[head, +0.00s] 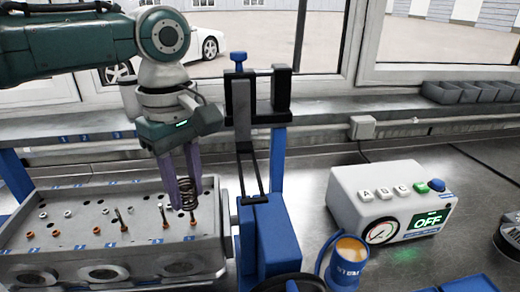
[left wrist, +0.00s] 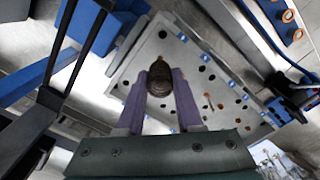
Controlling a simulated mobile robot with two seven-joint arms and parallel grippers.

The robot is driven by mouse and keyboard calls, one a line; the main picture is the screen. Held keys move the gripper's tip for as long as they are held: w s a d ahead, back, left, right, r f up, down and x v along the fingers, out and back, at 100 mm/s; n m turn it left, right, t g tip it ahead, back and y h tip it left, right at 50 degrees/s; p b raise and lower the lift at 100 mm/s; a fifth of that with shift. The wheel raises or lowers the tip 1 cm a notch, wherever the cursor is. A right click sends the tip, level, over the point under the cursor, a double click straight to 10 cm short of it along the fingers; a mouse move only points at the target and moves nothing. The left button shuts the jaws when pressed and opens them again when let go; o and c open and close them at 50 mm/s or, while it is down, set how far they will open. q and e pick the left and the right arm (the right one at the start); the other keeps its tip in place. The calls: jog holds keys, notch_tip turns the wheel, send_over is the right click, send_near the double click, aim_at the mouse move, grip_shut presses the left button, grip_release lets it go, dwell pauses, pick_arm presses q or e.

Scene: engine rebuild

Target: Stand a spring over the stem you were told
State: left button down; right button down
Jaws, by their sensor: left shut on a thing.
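My left gripper (head: 182,203) is shut on a dark coil spring (head: 188,187). The spring is upright between the purple fingers, over the right part of the grey cylinder head (head: 215,240). A thin stem with an orange base (head: 193,224) stands just below the spring; I cannot tell whether the spring is around its tip. Two other stems (head: 120,220) (head: 163,216) stand to the left. In the left wrist view, the spring (left wrist: 160,78) sits between the fingertips, with the head's top face (left wrist: 190,60) beyond it. My right gripper is not in view.
A blue stand with a black lever frame (head: 262,235) rises right beside the head. Further right are a white control box (head: 375,195) reading OFF and a blue cup labelled STEM (head: 347,268). Grey bins (head: 470,93) line the back right. The bench between is partly clear.

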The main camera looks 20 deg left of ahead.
aim_at(189, 204)
pick_arm(q)
jog(key=shift+f+b, duration=0.9)
jog(key=shift+f, duration=0.95)
jog(key=shift+c, duration=2.4)
grip_release()
